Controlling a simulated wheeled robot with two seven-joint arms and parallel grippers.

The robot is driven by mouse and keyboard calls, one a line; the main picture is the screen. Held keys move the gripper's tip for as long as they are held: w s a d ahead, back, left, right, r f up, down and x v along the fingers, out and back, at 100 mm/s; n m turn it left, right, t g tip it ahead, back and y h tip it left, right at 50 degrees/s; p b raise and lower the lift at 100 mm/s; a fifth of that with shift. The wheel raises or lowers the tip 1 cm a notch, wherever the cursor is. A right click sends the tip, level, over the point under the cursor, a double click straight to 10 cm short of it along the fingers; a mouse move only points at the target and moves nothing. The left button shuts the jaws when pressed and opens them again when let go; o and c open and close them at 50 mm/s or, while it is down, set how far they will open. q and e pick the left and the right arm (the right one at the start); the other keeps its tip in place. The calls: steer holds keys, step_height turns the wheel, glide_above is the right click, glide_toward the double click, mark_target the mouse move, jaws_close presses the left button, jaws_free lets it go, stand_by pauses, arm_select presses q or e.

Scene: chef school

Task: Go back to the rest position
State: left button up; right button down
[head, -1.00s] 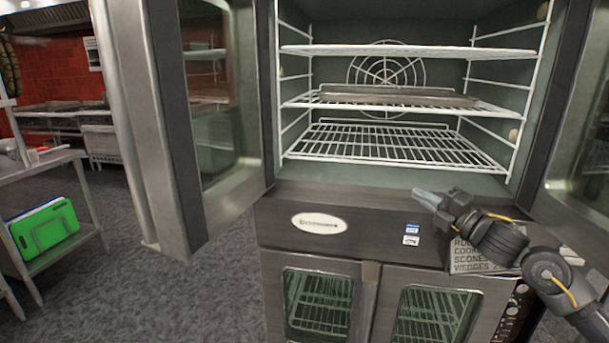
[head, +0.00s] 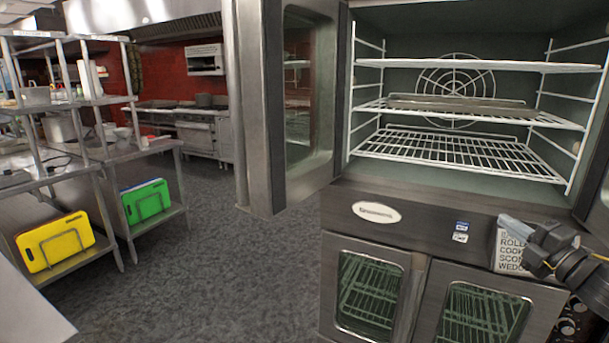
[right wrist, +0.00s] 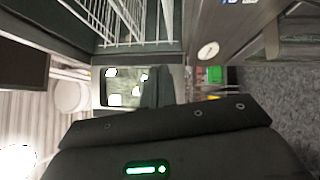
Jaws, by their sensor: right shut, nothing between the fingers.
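My right gripper (head: 518,228) is at the right of the head view, in front of the oven's lower front panel. Its fingers are together and hold nothing. It also shows in the right wrist view (right wrist: 158,88), dark and close to the camera. The oven (head: 420,212) stands open, with white wire racks (head: 455,152) inside and a flat metal tray (head: 460,104) on the middle rack. My left gripper is out of view.
The open left oven door (head: 268,130) juts forward. A metal shelf unit at left holds a yellow board (head: 55,243) and a green board (head: 146,202). The grey floor (head: 200,270) between shelves and oven is clear. Stoves (head: 195,135) stand at the back.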

steer(key=s+a+f+m+g+h, duration=0.2)
steer(key=s+a+f+m, duration=0.15)
steer(key=f, duration=0.55)
steer(key=s+a+f+m+g+h, duration=0.15)
steer(key=f+m, duration=0.25)
steer(key=f, duration=0.4)
steer(key=s+a+f+m+g+h, duration=0.1)
steer(key=s+a+f+m+h, duration=0.25)
steer(key=f, duration=0.55)
steer(key=s+a+f+m+g, duration=0.4)
steer(key=s+f, duration=0.1)
steer(key=s, duration=0.4)
steer(key=s+a+f+m+g, duration=0.3)
steer(key=s+a+f, duration=0.15)
steer(key=s, duration=0.55)
steer(key=s+a+f+m+g, duration=0.35)
steer(key=s+f, duration=0.25)
steer(key=s, duration=0.3)
step_height(320, 180, down, 26)
steer(key=s+g, duration=0.1)
steer(key=s, duration=0.1)
steer(key=s+d+f, duration=0.2)
steer(key=s+f, duration=0.5)
steer(key=s, duration=0.1)
steer(key=s+d+f+g, duration=0.1)
steer(key=s+f, duration=0.6)
steer(key=shift+s+d+f+g+y, duration=0.25)
steer(key=shift+s+d+g+y, duration=0.05)
steer(key=shift+s+d, duration=0.1)
